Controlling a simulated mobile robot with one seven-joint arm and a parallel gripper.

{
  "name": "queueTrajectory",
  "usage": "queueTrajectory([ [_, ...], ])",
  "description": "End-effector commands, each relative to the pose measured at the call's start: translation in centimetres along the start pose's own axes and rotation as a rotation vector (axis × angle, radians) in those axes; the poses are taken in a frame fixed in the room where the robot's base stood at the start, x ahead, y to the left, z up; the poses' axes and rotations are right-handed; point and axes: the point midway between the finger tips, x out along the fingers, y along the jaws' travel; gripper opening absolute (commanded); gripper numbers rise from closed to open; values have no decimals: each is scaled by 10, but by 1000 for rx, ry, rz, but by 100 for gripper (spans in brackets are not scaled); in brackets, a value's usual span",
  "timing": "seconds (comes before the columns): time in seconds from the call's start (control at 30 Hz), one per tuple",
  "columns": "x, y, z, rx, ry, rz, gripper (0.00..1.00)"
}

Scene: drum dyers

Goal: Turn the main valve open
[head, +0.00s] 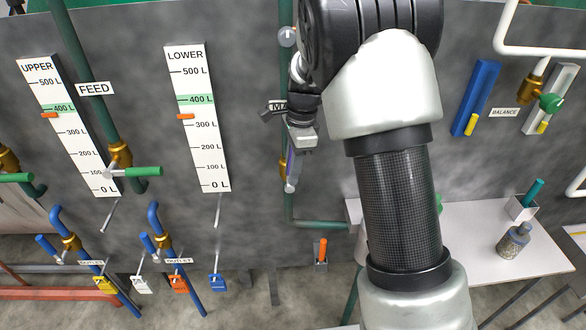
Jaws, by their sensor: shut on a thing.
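The main valve is on the vertical green pipe (287,205) at the middle of the grey panel, beside a label (277,106) of which only the first letters show. Its brass body (283,169) is partly hidden.
Left are two level gauges, UPPER (70,125) and LOWER (198,120), and a green-handled FEED valve (142,172). Blue outlet pipes (165,240) stand below. Right is a white table (470,225) with a jar (514,240). My arm hides the panel's middle right.

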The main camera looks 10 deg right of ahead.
Motion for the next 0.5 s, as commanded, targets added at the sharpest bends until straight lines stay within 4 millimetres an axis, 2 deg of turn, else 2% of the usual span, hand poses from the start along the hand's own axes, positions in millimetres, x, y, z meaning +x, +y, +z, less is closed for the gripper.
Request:
queueTrajectory([
  [0.17, 0, 0, -1, 1, 0, -1, 0],
  [0.2, 0, 0, -1, 1, 0, -1, 23],
  [0.3, 0, 0, -1, 1, 0, -1, 38],
  [0.5, 0, 0, 0, 0, -1, 0, 38],
])
